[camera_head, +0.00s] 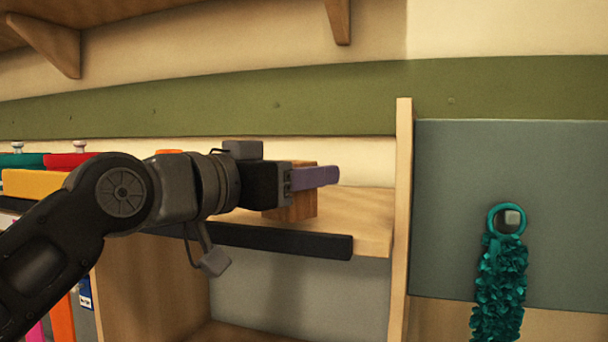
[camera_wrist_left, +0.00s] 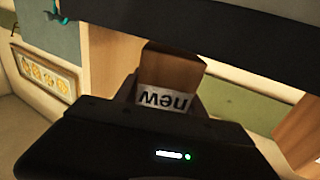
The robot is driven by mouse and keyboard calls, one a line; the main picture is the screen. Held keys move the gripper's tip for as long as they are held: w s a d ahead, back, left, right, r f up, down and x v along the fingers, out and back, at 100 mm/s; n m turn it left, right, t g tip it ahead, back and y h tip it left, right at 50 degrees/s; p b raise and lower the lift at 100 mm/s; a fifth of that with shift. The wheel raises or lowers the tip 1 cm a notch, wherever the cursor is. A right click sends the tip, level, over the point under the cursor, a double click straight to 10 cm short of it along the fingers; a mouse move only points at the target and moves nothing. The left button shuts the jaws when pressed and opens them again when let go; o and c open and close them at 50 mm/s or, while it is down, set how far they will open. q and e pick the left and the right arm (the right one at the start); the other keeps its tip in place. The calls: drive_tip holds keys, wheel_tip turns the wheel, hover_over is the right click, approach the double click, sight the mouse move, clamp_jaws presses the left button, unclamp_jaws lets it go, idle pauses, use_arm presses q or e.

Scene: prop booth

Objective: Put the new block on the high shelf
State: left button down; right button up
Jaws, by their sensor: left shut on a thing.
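My left gripper (camera_head: 318,177) reaches in from the left in the head view, with purple-grey fingers. It is shut on a wooden block (camera_head: 298,208), which sits at a wooden shelf board (camera_head: 366,222) with a black strip along its front. I cannot tell whether the block touches the board. In the left wrist view the block (camera_wrist_left: 172,68) shows brown sides and a white label reading "new", upside down in the picture. The gripper hides part of the block. My right gripper is not in view.
An upright wooden panel (camera_head: 402,200) bounds the shelf on the right. A teal garland (camera_head: 500,280) hangs on a grey-green board beyond it. Coloured items (camera_head: 70,160) stand at the left. Another shelf with brackets (camera_head: 50,42) is overhead. The board is bare right of the block.

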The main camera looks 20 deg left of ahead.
use_arm(q)
drive_tip(key=shift+f+b, duration=0.4)
drive_tip(key=shift+b, duration=0.1)
drive_tip(key=c, duration=0.7)
unclamp_jaws()
drive_tip(key=shift+r, duration=0.1)
drive_tip(key=shift+r+p, duration=0.45)
drive_tip(key=shift+p, duration=0.15)
drive_tip(key=b+v, duration=0.4)
drive_tip(key=v, duration=0.8)
drive_tip(key=shift+f, duration=0.1)
